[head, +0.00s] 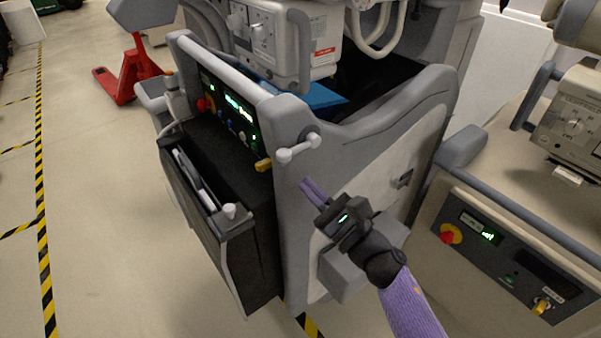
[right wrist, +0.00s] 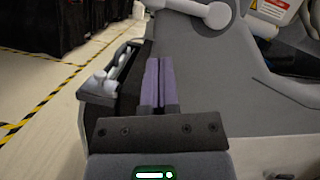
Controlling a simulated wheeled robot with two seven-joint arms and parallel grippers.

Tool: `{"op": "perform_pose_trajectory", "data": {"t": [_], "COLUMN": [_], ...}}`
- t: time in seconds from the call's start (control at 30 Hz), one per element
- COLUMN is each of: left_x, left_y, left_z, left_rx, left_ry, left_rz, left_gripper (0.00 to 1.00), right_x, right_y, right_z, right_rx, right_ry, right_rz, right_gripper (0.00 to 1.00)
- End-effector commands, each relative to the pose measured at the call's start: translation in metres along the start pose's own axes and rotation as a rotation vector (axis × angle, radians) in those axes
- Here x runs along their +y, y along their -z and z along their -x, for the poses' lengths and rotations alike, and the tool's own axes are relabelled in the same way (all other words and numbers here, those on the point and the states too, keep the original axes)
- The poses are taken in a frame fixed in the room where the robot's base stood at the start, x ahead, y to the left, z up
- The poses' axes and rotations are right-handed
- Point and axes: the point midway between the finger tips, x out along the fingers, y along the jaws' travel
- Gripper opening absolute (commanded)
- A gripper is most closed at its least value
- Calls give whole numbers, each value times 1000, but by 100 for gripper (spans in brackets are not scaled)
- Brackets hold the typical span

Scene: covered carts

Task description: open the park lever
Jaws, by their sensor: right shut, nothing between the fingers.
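A light grey lever (head: 298,149) with rounded ends sits on the front corner of the grey cart's side panel (head: 330,165); I take it to be the park lever. It also shows at the top of the right wrist view (right wrist: 205,10). My right gripper (head: 306,184) has purple fingers, shut together with nothing between them. The fingertips are below the lever and apart from it in the head view. In the right wrist view the shut fingers (right wrist: 158,68) point forward beside the panel. My left gripper is not in view.
The grey cart has a control panel (head: 230,112) with a yellow knob (head: 263,164) and a dark side bin (head: 205,215). A second cart (head: 510,235) stands close on the right. Floor at the left is clear, with yellow-black tape (head: 42,200) and a red pallet jack (head: 125,80) behind.

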Motion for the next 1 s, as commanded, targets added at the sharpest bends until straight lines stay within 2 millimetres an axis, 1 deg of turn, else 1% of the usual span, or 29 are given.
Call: {"op": "perform_pose_trajectory", "data": {"t": [0.03,0.1,0.23,0.63,1.0], "left_x": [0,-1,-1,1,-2], "left_y": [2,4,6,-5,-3], "left_z": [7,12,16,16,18], "left_rx": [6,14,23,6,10], "left_ry": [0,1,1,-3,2], "left_rz": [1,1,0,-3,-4], "left_gripper": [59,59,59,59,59], "right_x": [-2,-1,-1,0,0], "right_y": [-11,-19,-26,-27,-31], "right_z": [-7,-14,-23,-25,-26], "right_rx": [-3,-2,-1,1,0], "right_ry": [-1,-1,-1,0,19], "right_rz": [2,2,2,-1,-60], "right_gripper": [0,0,0,0,0]}}
